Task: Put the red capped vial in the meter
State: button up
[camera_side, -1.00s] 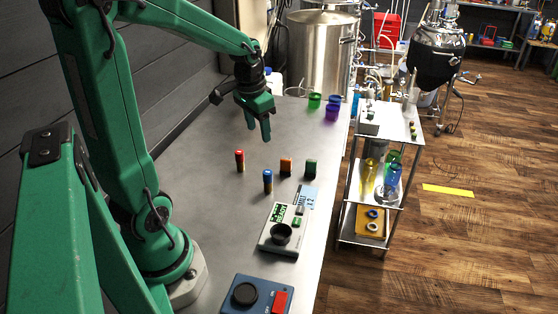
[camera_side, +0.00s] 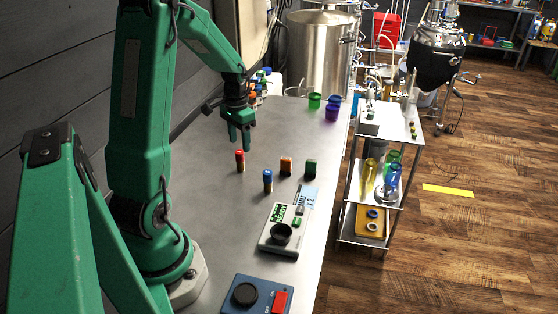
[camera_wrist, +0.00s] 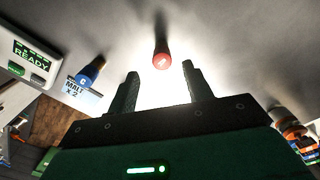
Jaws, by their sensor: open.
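The red capped vial (camera_side: 240,161) stands upright on the metal bench, left of the blue capped vial (camera_side: 268,181). In the wrist view the red cap (camera_wrist: 162,60) shows ahead of the gap between my fingers. My gripper (camera_side: 243,146) is open and empty, pointing down just above and behind the red capped vial. It also shows in the wrist view (camera_wrist: 158,82), with its two fingers apart. The meter (camera_side: 283,232) stands nearer the bench's front right, with a dark round well (camera_side: 281,234) and a green display. Its display reads READY in the wrist view (camera_wrist: 32,55).
A blue box with a black knob and red switch (camera_side: 256,296) sits at the front. Green, blue and purple cups (camera_side: 331,113) stand at the back.

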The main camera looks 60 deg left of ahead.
aim_at(240, 151)
jog(key=shift+a+f, duration=0.2)
jog(key=shift+f, duration=3.3)
grip_shut()
